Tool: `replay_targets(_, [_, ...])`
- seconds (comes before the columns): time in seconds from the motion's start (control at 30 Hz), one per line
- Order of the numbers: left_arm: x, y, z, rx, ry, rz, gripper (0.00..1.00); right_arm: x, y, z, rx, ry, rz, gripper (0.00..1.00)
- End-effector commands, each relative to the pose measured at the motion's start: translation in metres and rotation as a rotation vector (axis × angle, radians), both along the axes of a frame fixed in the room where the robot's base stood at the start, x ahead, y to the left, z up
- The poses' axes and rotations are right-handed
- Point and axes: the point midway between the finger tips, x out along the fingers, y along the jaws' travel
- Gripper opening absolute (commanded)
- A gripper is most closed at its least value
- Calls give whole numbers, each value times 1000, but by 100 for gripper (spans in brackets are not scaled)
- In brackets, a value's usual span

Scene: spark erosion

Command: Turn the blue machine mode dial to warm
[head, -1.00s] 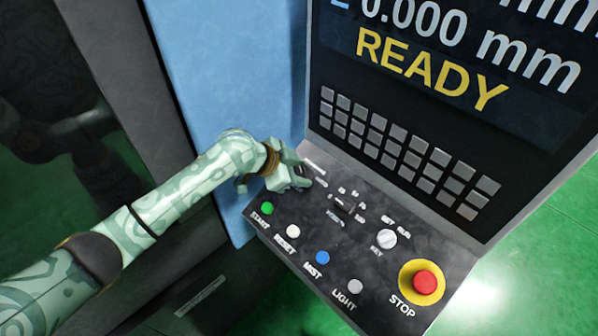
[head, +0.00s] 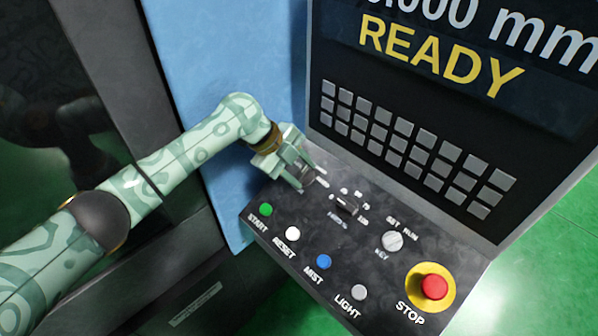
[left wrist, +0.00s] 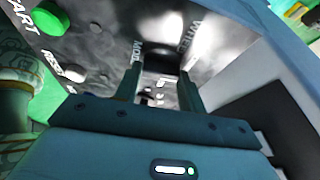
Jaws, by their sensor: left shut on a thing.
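The mode dial (left wrist: 163,60) is a dark knob on the sloping control panel, between the two fingers of my left gripper (left wrist: 160,84) in the left wrist view. The fingers are shut on its sides. White lettering stands on both sides of it, blurred; the left word looks like MODE. In the head view my left gripper (head: 305,180) reaches down onto the panel's upper left corner, and its fingers largely hide the dial. I cannot read which setting the dial points to. My right gripper is not in view.
The panel also carries a dark percent knob (head: 346,205), a key switch (head: 392,241), a red stop button (head: 433,287) and a row with green (head: 265,210), white, blue (head: 323,261) and grey buttons. A keypad (head: 410,150) and READY screen rise behind. A blue machine wall (head: 215,50) stands left.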

Motion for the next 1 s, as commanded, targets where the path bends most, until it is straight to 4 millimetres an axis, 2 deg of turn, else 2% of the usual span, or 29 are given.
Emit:
replay_targets(0.5, [1, -1, 0, 116, -114, -349, 17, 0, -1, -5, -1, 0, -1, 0])
replay_targets(1.0, [1, -1, 0, 148, -146, -444, 17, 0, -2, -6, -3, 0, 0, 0])
